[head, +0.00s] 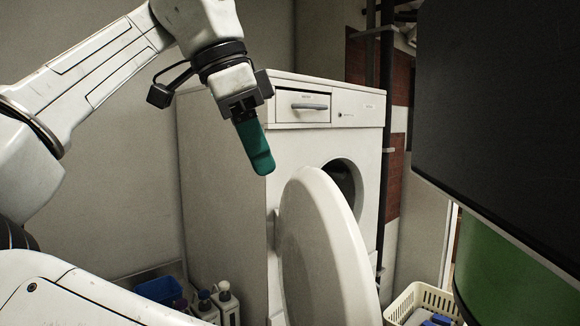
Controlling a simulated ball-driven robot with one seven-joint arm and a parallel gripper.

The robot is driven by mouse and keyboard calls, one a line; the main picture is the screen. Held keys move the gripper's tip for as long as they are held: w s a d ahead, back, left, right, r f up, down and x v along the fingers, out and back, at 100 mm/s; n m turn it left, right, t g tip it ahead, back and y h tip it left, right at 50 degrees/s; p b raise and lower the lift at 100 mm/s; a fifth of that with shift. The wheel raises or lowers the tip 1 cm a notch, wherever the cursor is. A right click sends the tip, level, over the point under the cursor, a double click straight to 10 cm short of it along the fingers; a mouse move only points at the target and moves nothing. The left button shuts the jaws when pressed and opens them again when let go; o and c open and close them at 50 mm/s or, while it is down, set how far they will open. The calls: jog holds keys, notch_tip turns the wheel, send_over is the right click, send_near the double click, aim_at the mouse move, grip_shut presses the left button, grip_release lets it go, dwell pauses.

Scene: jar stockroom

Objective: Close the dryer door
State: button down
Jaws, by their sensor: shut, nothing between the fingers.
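The white dryer (230,170) stands against the back wall, with its round opening (342,182) partly showing. Its round white door (325,255) is swung wide open toward me, hinged on the left side of the front, and it hides the lower part of the opening. My gripper (263,168) hangs in front of the dryer's upper left part, above and left of the door, pointing down. Its teal fingers are together with nothing between them. In the picture they appear apart from the door.
Several bottles (226,302) and a blue bin (160,288) stand at the lower left beside the dryer. A cream basket (425,300) with blue things in it is at the lower right. A large dark panel (500,110) fills the upper right, with a green surface (510,270) below.

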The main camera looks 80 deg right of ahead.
aim_at(310, 200)
jog(key=shift+s+d+f+p, duration=0.15)
jog(key=shift+s+d+f, duration=0.15)
jog(key=shift+s, duration=0.4)
jog(key=shift+s+d+f+p, duration=0.1)
jog(key=shift+s+d+f, duration=0.2)
jog(key=shift+s, duration=0.45)
jog(key=shift+s+d+f+p, duration=0.15)
jog(key=shift+s+d, duration=0.2)
jog(key=shift+s, duration=0.35)
jog(key=shift+s, duration=0.1)
